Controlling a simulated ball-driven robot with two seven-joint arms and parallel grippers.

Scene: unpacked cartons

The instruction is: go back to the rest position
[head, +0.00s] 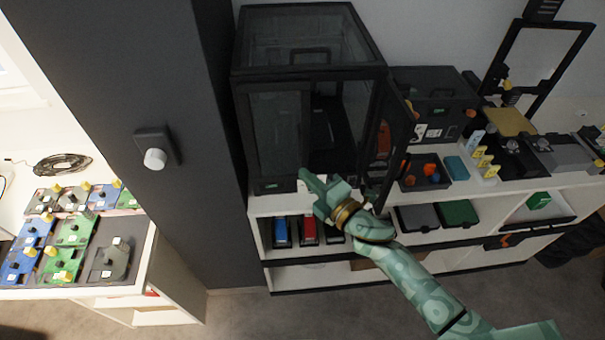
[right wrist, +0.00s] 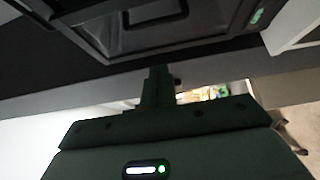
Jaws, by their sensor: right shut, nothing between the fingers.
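My right gripper (head: 309,178) shows in the head view, with my right arm coming in from the lower right. It is shut and empty, in front of the lower front of a black-framed, glass-sided cabinet (head: 240,85). I cannot tell whether it touches anything there. In the right wrist view the shut gripper (right wrist: 158,72) points at a dark frame (right wrist: 150,25) across the top. My left gripper is in neither view.
A white shelf unit (head: 580,187) holds the cabinet, whose door (head: 400,130) stands ajar. A dark pillar (head: 165,80) stands to the left, beside a table (head: 165,260) with several coloured modules. Grey floor (head: 235,310) is free in front.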

